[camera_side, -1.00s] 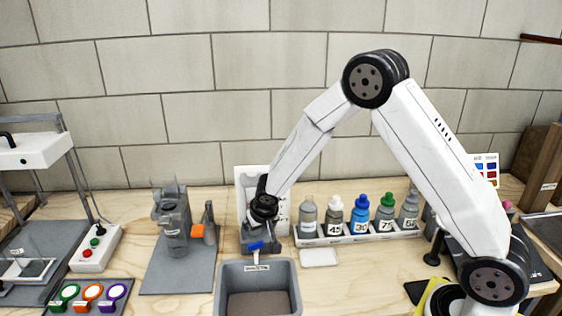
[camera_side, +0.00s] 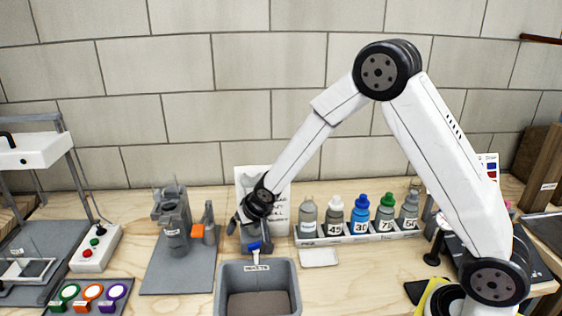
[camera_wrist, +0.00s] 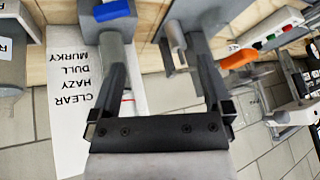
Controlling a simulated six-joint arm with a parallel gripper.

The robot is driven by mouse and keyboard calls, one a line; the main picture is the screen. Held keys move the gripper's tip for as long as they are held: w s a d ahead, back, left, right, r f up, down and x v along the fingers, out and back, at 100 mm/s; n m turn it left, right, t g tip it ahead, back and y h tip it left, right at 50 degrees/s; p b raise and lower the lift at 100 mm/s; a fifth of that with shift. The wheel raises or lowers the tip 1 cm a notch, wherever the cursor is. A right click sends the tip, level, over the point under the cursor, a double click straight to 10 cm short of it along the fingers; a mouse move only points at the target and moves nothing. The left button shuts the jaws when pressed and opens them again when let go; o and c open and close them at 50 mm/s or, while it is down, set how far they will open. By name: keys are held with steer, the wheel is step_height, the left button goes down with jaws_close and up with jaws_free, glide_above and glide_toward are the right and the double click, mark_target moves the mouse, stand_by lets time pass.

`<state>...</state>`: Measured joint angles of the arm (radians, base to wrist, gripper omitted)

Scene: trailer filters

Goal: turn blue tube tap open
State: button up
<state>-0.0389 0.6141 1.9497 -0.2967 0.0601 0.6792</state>
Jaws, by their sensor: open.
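The blue tap (camera_side: 254,246) sticks out at the front of a grey stand (camera_side: 262,234), just above the waste bin's back rim. In the wrist view the blue tap (camera_wrist: 113,10) is at the top, left of centre, at the end of a grey body. My gripper (camera_side: 240,222) is above and slightly left of the tap, close to the grey stand. In the wrist view my gripper (camera_wrist: 162,72) has its fingers spread with nothing held between them. The left finger overlaps the grey body below the tap; I cannot tell whether they touch.
The grey waste bin (camera_side: 223,288) stands in front. A white card (camera_wrist: 55,130) listing clarity words is behind the stand. A rack of bottles (camera_side: 355,238) stands right. A grey device (camera_side: 175,225) with an orange part (camera_wrist: 238,60) stands left.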

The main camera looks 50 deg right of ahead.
steer(key=s+d+r+t+h, duration=0.2)
steer(key=s+t+h, duration=0.4)
steer(key=t, duration=0.5)
glide_toward(256, 245)
steer(key=w, duration=0.3)
steer(key=shift+s+d+f+h, duration=0.1)
steer(key=shift+d+h, duration=0.2)
steer(key=shift+h, duration=0.1)
steer(key=shift+x, duration=3.9)
steer(key=shift+f, duration=0.1)
